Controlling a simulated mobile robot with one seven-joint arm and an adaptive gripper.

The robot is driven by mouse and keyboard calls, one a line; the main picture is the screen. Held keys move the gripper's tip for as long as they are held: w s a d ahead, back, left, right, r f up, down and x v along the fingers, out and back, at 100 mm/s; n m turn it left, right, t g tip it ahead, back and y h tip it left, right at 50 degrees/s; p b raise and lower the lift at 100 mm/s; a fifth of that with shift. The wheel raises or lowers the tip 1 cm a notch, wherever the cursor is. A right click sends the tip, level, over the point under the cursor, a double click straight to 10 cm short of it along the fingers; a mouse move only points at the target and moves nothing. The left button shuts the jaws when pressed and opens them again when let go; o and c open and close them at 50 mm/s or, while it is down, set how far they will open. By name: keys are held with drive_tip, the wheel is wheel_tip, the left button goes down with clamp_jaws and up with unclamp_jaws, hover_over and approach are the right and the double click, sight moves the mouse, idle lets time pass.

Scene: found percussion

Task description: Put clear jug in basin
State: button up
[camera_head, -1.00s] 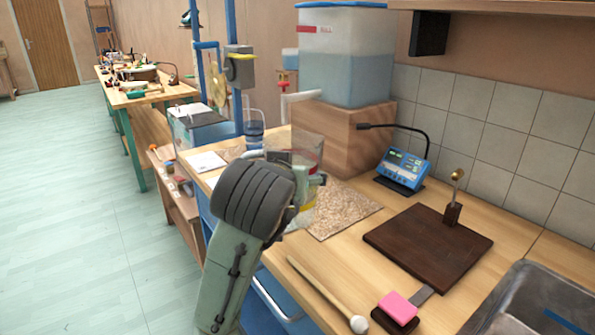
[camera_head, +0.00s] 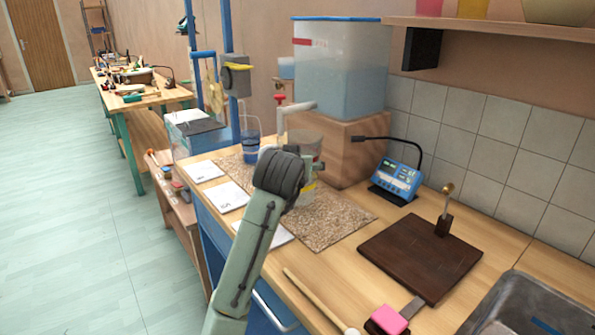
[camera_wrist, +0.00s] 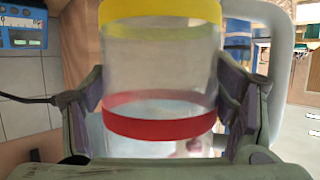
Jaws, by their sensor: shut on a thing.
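The clear jug (camera_head: 305,190) shows in the head view behind my gripper, partly hidden, in front of the wooden block. In the wrist view the jug (camera_wrist: 160,70) fills the middle, see-through, with a yellow band and a red band. A pale handle-like loop (camera_wrist: 283,75) stands at its right. My gripper (camera_wrist: 162,95) is shut on the jug, with one finger on each side. In the head view my gripper (camera_head: 316,168) is over the speckled mat; I cannot tell whether the jug touches it. The grey metal basin (camera_head: 515,290) is at the lower right, partly cut off.
A speckled mat (camera_head: 335,222) lies on the worktop. A large water tank (camera_head: 340,70) stands on a wooden block (camera_head: 350,150).

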drive_tip(key=shift+f, duration=1.45)
drive_tip(key=o, duration=1.3)
